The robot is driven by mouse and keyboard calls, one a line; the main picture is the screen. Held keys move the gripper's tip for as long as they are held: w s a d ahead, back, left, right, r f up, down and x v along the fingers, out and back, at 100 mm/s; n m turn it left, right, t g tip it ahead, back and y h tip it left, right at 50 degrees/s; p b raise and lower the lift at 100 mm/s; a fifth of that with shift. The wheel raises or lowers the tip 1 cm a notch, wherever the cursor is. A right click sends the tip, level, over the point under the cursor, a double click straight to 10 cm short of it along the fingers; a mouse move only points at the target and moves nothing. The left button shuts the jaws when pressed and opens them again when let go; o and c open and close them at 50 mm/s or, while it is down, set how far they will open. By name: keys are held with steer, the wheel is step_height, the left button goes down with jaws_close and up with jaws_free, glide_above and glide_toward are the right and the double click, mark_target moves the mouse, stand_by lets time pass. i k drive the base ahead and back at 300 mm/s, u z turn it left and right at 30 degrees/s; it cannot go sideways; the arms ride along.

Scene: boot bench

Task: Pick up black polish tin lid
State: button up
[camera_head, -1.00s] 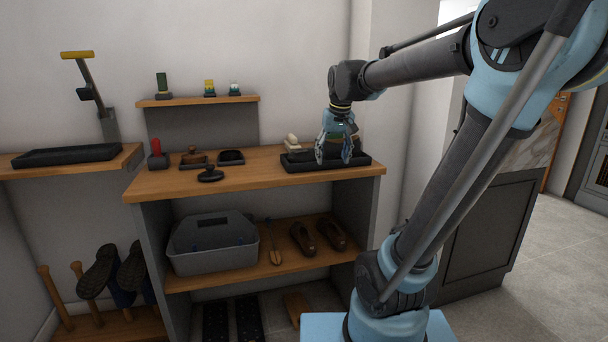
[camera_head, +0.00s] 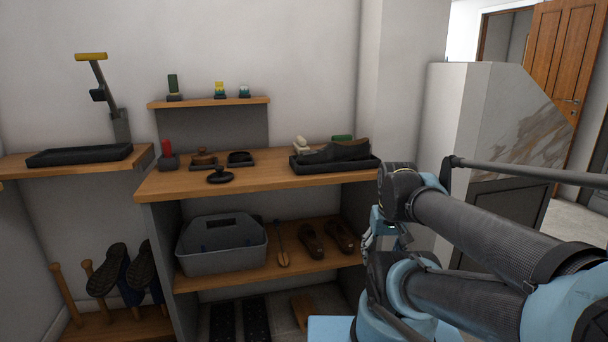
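A small black round piece with a raised knob (camera_head: 219,177), which looks like the polish tin lid, lies on the wooden bench top (camera_head: 265,179) near its front edge. A dark open holder or tin (camera_head: 240,158) sits behind it to the right. My gripper (camera_head: 384,240) hangs low at the bench's right end, below top height and well away from the lid. It is small and partly covered by my arm, so its opening is unclear.
A black tray (camera_head: 335,167) holding a dark shoe (camera_head: 345,150) fills the bench's right end. A red-topped item (camera_head: 167,155) and a brown-topped brush (camera_head: 203,158) stand behind the lid. A small shelf (camera_head: 210,103) is above. The front middle is clear.

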mark_target(220, 176)
steer(key=u, duration=1.25)
